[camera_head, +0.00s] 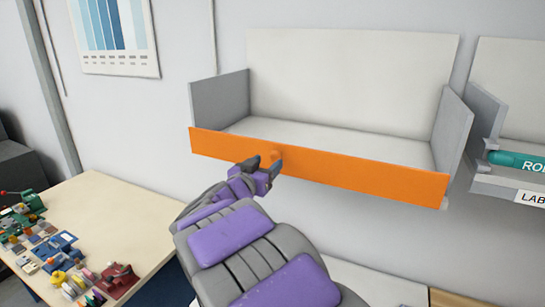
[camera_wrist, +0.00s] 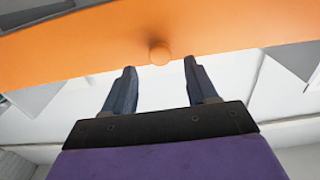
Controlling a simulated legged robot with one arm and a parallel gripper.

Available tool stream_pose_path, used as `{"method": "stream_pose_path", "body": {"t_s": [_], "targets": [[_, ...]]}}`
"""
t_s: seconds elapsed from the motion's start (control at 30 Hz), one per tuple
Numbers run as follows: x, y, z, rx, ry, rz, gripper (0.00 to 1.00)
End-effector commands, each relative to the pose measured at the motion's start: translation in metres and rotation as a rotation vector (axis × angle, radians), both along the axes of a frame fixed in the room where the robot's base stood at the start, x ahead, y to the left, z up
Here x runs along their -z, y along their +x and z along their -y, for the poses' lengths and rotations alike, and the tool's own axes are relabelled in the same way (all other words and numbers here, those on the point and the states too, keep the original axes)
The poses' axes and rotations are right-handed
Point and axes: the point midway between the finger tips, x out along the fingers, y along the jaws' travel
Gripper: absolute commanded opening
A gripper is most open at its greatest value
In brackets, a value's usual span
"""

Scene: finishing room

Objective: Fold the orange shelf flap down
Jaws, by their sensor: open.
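The orange shelf flap (camera_head: 340,169) stands upright along the front edge of a pale wall shelf (camera_head: 330,138). A small round orange knob (camera_head: 276,152) sits on its front face, left of its middle. In the wrist view the flap (camera_wrist: 250,28) spans the top and the knob (camera_wrist: 160,54) lies between the two fingertips, slightly beyond them. My gripper (camera_head: 263,163) is open in front of the flap at the knob; its dark fingers (camera_wrist: 158,75) are spread with nothing held. I cannot tell whether a finger touches the flap.
A second shelf with a teal roll (camera_head: 520,161) and a label (camera_head: 530,198) is close at right. A wooden table (camera_head: 110,219) with several small tools and parts stands lower left. A colour chart (camera_head: 113,36) hangs on the wall. The orange-fronted shelf looks empty.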

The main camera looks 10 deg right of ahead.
Motion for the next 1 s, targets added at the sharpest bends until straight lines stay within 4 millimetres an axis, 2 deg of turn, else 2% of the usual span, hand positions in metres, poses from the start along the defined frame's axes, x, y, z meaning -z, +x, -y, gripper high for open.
{"method": "stream_pose_path", "body": {"t_s": [0.1, 0.3, 0.7, 1.0], "targets": [[0.0, 0.016, 0.012, 0.004, -0.003, 0.0, 0.58], [0.0, 0.033, 0.024, 0.0, -0.001, -0.002, 0.58], [0.0, 0.039, 0.028, -0.001, -0.001, 0.001, 0.58], [0.0, 0.039, 0.028, -0.001, -0.001, -0.001, 0.3]]}}
